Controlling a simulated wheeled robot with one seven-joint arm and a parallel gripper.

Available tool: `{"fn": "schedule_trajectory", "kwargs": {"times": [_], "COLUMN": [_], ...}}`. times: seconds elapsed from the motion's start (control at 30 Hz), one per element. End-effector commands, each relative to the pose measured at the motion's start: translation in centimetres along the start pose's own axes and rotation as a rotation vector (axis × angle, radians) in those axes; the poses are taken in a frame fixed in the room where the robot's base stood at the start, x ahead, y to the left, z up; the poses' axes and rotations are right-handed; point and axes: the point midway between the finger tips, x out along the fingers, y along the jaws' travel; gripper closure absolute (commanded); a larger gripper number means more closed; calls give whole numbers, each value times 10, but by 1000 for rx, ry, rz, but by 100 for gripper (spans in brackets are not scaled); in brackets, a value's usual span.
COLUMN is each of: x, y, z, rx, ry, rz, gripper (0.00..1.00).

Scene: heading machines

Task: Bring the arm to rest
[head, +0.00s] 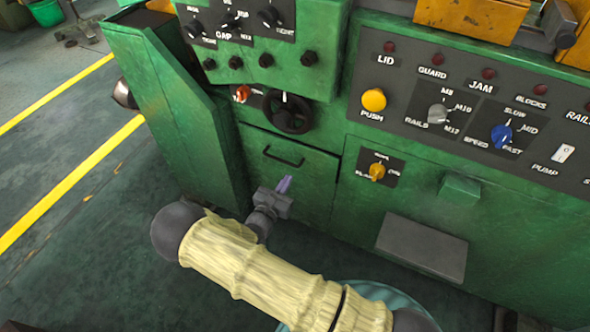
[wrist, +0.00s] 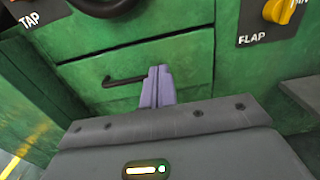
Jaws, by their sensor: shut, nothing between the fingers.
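My gripper (head: 284,184) is in front of the lower green drawer panel (head: 292,176) of the machine. Its purple fingers are closed together with nothing between them. In the wrist view the gripper fingers (wrist: 158,86) stand upright in the middle, in front of the panel and just right of its black handle (wrist: 124,80). They look apart from the handle, but the exact gap to the panel cannot be told. My arm, in a cream sleeve, reaches from the bottom of the head view.
Above the drawer are a black handwheel (head: 288,112) and a red knob (head: 242,94). To the right are a yellow flap knob (head: 377,171), a grey ledge (head: 422,248) and a panel of buttons and dials (head: 470,110). Open floor (head: 80,230) with yellow lines lies left.

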Motion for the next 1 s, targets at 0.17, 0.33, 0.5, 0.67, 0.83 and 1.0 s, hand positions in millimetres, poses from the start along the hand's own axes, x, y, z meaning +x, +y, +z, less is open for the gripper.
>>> {"fn": "schedule_trajectory", "kwargs": {"times": [0.17, 0.33, 0.5, 0.67, 0.83, 1.0], "x": [-12, -10, -9, -8, -2, 11], "y": [0, -4, -4, -5, -21, -74], "z": [0, 0, 0, 0, 8, 28], "rx": [0, 0, 0, 0, 39, 171], "ry": [0, -1, 0, 0, 27, 119], "rz": [-1, -9, -11, -13, -92, -348], "gripper": [100, 100, 100, 100, 100, 100]}}
